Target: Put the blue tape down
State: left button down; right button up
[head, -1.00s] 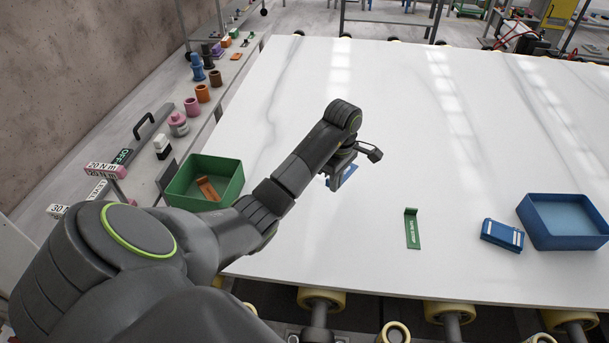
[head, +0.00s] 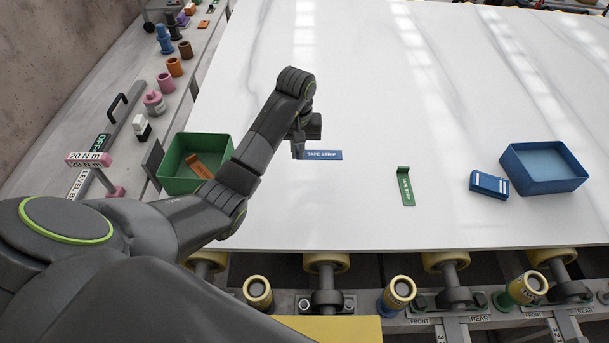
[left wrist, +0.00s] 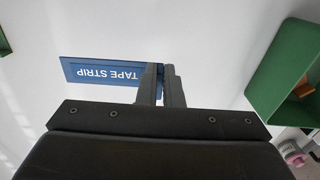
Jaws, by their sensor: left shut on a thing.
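The blue tape strip (head: 323,155), a flat blue piece with white "TAPE STRIP" lettering, is at my left gripper (head: 299,150), over the white slab (head: 380,100). In the left wrist view the blue tape strip (left wrist: 95,72) sticks out to the left from between the fingers of my left gripper (left wrist: 162,75), which are shut on its end. I cannot tell whether the tape touches the slab. My right gripper is not in view.
A green bin (head: 172,170) with an orange piece (head: 198,166) stands at the slab's left edge. A green tape strip (head: 405,188), a blue box-like piece (head: 489,184) and a blue bin (head: 543,186) lie to the right. The slab's middle is clear.

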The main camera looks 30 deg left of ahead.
aim_at(299, 181)
pick_arm(q)
jog(key=shift+f+b, duration=4.45)
jog(key=shift+f, duration=0.45)
jog(key=c, duration=2)
grip_release()
jog(key=shift+f, duration=0.15)
jog(key=shift+c, duration=0.2)
jog(key=o, duration=0.5)
jog(key=shift+c, duration=0.2)
notch_tip(299, 181, up, 12)
jog(key=p, duration=1.2)
jog(key=shift+r, duration=0.25)
